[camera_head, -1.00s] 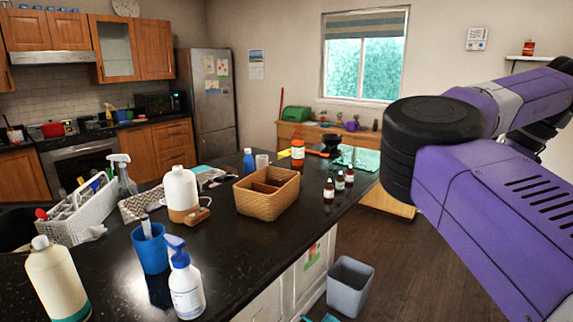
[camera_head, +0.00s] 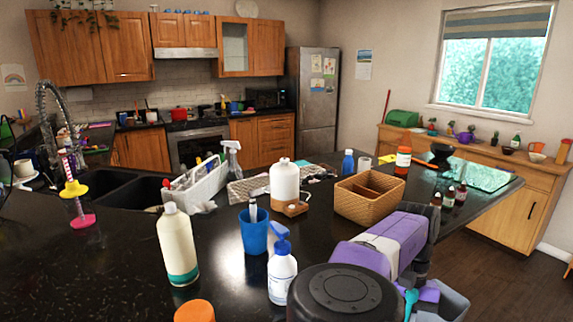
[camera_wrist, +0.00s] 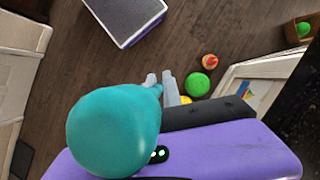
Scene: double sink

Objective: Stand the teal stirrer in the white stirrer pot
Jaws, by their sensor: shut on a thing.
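My gripper (camera_wrist: 166,88) is shut on the teal stirrer (camera_wrist: 115,130), whose rounded teal head fills the lower left of the wrist view. In the head view, a small teal part of the stirrer (camera_head: 411,298) shows beside my purple arm at the lower right, off the counter's front edge. My fingers are mostly hidden there. A small white cup (camera_head: 364,164) stands on the counter beside a blue bottle; I cannot tell whether it is the white stirrer pot. The stirrer is well apart from it.
The dark counter holds a wicker basket (camera_head: 372,197), a blue cup (camera_head: 254,232), a white pump bottle (camera_head: 282,275), a cream bottle (camera_head: 178,246) and small brown bottles (camera_head: 449,196). A double sink (camera_head: 125,189) is at left. A green ball (camera_wrist: 197,85) lies on the floor.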

